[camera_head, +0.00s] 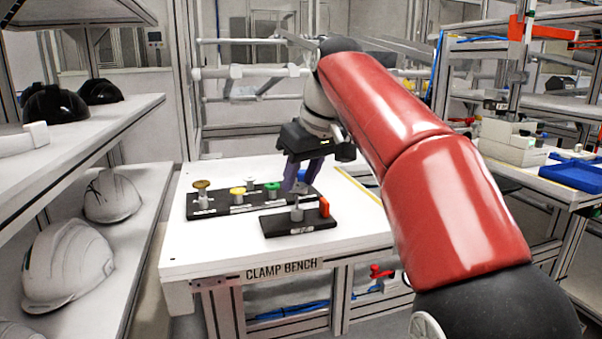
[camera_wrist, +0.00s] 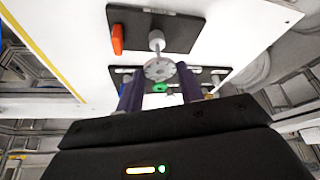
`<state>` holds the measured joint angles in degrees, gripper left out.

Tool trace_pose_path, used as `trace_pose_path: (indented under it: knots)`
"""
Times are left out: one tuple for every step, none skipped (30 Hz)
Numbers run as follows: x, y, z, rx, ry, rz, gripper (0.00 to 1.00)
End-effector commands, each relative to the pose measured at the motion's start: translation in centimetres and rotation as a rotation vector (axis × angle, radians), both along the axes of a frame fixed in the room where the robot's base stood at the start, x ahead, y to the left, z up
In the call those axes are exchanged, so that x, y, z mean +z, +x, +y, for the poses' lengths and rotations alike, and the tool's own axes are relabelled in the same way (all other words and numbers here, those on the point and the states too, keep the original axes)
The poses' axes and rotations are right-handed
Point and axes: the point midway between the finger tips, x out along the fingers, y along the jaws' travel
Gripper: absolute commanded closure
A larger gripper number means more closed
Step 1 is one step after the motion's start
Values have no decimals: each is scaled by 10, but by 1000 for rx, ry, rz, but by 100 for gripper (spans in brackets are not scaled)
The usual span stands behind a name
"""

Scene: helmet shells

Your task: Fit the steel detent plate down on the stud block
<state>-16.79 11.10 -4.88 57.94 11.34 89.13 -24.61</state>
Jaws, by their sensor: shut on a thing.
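The steel detent plate (camera_wrist: 158,70) is a small round grey disc with holes, held between the tips of my gripper (camera_wrist: 160,82) in the wrist view. My gripper (camera_head: 303,178) also shows in the head view, pointing down over the bench, where its fingers mostly hide the plate. The stud block (camera_wrist: 182,32) is a black base with an upright grey stud (camera_wrist: 156,38) and an orange-red tab (camera_wrist: 117,40). In the head view the stud block (camera_head: 275,226) sits at the bench front, below my gripper. The plate appears close beside the stud; I cannot tell whether they touch.
A black rack (camera_head: 222,212) behind the stud block holds several posts with brown, yellow, white and green tops. The white bench (camera_head: 205,246) is clear at its front left. Helmets stand on shelves at left; a blue tray (camera_head: 572,176) is at right.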

Motion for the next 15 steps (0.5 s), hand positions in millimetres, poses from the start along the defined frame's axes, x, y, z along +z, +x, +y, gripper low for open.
trace_pose_path:
  knots:
    - [1,0,0,-1,0,0,85]
    - [0,0,0,-1,0,0,85]
    - [0,0,0,-1,0,0,85]
    - [0,0,0,-1,0,0,85]
    - [0,0,0,-1,0,0,85]
    - [0,0,0,-1,0,0,85]
    - [0,0,0,-1,0,0,85]
    - [0,0,0,-1,0,0,85]
    - [0,0,0,-1,0,0,85]
    - [-1,0,0,-1,0,0,85]
    - [-1,0,0,-1,0,0,85]
    - [-2,0,0,-1,0,0,85]
    - [-2,0,0,-1,0,0,85]
    - [-3,0,0,-1,0,0,85]
    - [-4,0,0,-1,0,0,85]
